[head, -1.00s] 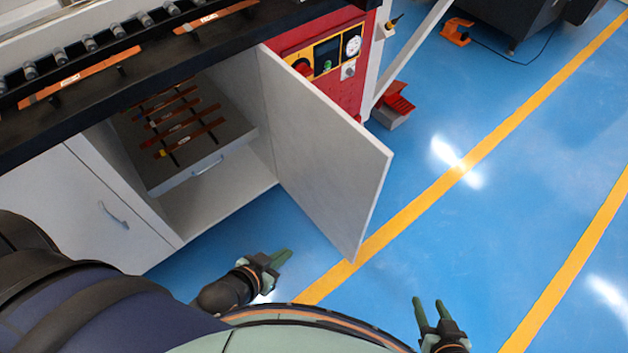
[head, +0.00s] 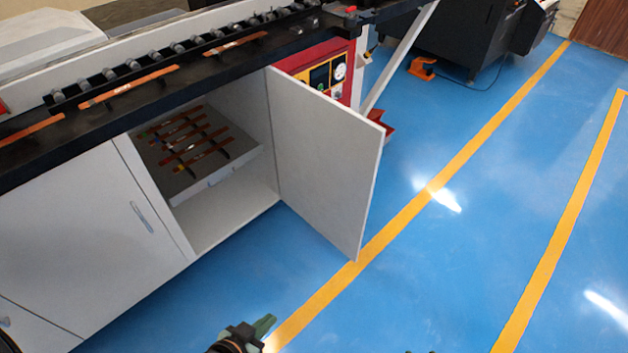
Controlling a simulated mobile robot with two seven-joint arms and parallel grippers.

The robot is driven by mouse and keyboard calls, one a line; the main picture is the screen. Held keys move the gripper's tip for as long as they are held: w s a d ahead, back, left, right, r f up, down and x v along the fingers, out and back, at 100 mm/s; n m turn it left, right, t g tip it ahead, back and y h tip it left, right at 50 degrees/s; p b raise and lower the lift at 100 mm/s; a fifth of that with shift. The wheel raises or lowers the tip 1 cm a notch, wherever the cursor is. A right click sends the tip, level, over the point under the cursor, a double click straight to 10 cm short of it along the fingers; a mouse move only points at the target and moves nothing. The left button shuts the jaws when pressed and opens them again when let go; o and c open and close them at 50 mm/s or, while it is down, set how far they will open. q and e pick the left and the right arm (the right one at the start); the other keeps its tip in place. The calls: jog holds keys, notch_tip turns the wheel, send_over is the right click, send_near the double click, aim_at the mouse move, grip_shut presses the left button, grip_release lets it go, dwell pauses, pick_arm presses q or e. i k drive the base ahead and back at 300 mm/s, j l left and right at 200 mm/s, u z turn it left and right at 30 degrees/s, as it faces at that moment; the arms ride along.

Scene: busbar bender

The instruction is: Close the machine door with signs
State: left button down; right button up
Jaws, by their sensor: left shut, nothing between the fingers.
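The grey machine door (head: 325,165) stands wide open in the head view, swung out from the right side of an open cabinet. The face toward me is plain; its other face is hidden, so I cannot see any signs. My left gripper (head: 264,327) is at the bottom edge, shut and empty, low in front of the cabinet and apart from the door. Only the very tips of my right gripper (head: 420,351) show at the bottom edge, too little to tell its state.
The open cabinet holds a tray (head: 222,172) with several copper-coloured bars. A closed cabinet door (head: 85,240) is on the left. A red control panel (head: 328,75) is behind the open door. An orange foot pedal (head: 422,68) lies at the back. The blue floor (head: 470,270) is clear.

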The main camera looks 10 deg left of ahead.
aim_at(328, 154)
jog(key=k+u, duration=0.1)
jog(key=u, duration=0.7)
jog(key=k+j+u, duration=0.1)
jog(key=u, duration=0.3)
jog(key=l+u, duration=0.1)
jog(key=u, duration=0.75)
jog(key=l+u, duration=0.15)
jog(key=u, duration=0.25)
jog(key=k+l, duration=0.1)
jog(key=l, duration=1.4)
jog(key=k+l, duration=0.15)
jog(key=l, duration=1.35)
jog(key=k+l, duration=0.15)
jog(key=l, duration=0.6)
jog(key=k+l, duration=0.25)
jog(key=l, duration=0.2)
jog(key=k, duration=0.4)
